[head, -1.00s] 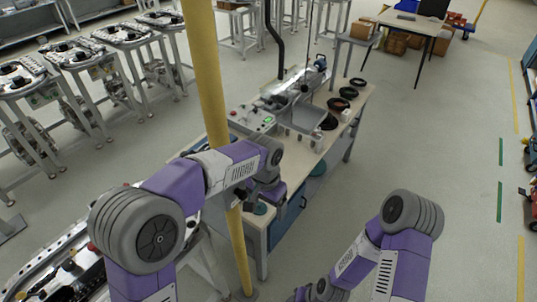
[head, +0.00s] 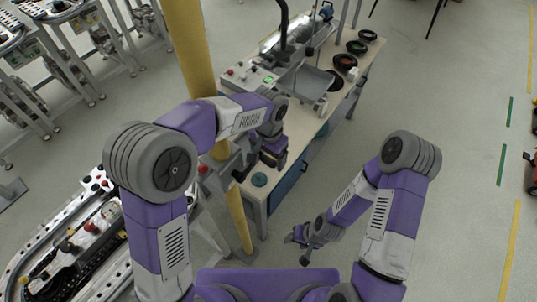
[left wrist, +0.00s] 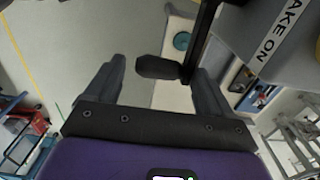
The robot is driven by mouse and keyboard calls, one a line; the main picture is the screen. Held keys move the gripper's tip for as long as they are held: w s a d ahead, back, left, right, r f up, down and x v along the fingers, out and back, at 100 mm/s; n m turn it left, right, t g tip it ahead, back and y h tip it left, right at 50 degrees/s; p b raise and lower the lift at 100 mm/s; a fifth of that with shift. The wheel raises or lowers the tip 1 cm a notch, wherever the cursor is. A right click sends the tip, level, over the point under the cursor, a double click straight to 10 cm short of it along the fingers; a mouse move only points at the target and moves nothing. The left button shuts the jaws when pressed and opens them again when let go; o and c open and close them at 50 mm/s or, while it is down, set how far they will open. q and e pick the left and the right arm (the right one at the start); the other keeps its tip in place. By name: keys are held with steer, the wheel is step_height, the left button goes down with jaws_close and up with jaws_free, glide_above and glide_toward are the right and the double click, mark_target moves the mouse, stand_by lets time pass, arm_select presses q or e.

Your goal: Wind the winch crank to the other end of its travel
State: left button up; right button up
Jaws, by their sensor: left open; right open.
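The winch (head: 214,178) is a grey unit on the yellow post, partly hidden by my left arm in the head view. In the left wrist view, the winch crank shows as a black arm (left wrist: 203,38) with a dark knob (left wrist: 158,68). The grey winch body (left wrist: 268,30) beside it carries a label whose visible part reads "AKE ON". My left gripper (left wrist: 158,84) is open, with the knob showing between its fingers; contact cannot be made out. Its fingers are hard to see in the head view. My right gripper (head: 299,244) is open and empty above the floor.
The yellow post (head: 190,50) rises close beside my left forearm. Behind it stands a workbench (head: 318,128) with black rings and a machine. A rail track (head: 75,240) with parts lies at lower left.

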arm_select(q)
steer(key=shift+s, duration=0.2)
steer(key=shift+w+f, duration=0.1)
steer(key=shift+w, duration=0.1)
steer(key=shift+c, duration=0.8)
steer(key=c, duration=1.2)
steer(key=shift+o, duration=0.2)
